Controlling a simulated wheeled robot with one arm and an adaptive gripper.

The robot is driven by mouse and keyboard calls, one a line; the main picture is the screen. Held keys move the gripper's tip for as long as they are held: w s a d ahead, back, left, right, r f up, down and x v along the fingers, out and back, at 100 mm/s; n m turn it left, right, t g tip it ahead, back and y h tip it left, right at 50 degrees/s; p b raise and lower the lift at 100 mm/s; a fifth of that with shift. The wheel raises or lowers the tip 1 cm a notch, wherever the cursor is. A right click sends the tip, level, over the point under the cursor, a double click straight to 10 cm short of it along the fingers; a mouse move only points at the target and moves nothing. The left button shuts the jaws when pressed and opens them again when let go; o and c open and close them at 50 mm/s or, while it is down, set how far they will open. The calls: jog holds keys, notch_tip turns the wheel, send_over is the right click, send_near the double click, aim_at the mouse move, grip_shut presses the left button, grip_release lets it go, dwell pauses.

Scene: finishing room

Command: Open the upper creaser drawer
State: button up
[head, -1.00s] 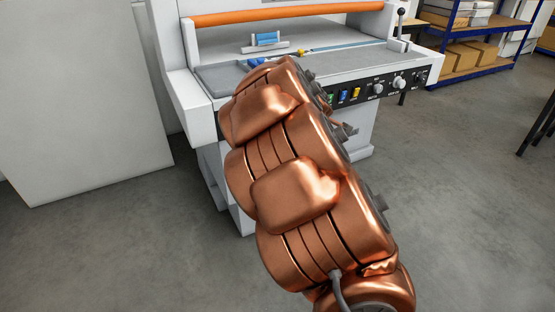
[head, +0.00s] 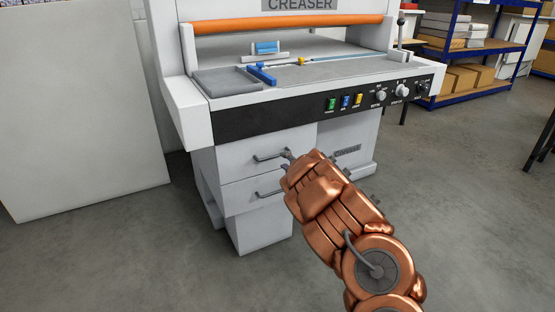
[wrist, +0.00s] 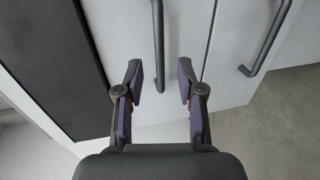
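The upper drawer (head: 235,153) of the white creaser is a plain front under the black control panel, and looks closed. Its dark bar handle (head: 268,158) also shows in the wrist view (wrist: 158,40). My gripper (head: 287,160) is at the right end of this handle, its fingertips partly hidden by my arm. In the wrist view my gripper (wrist: 160,80) is open, with one finger on each side of the handle's near end. A gap shows between the bar and both finger pads. Nothing is held.
The lower drawer (head: 240,190) has a similar handle (head: 268,193), at the right in the wrist view (wrist: 268,40). The black control panel (head: 290,116) with switches and knobs juts out above. A white cabinet (head: 80,130) stands left. The floor in front is clear.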

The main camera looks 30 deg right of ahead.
aim_at(278, 156)
jog(key=shift+b+x, duration=0.35)
jog(key=shift+x, duration=3.25)
jog(key=shift+c, duration=0.3)
grip_shut()
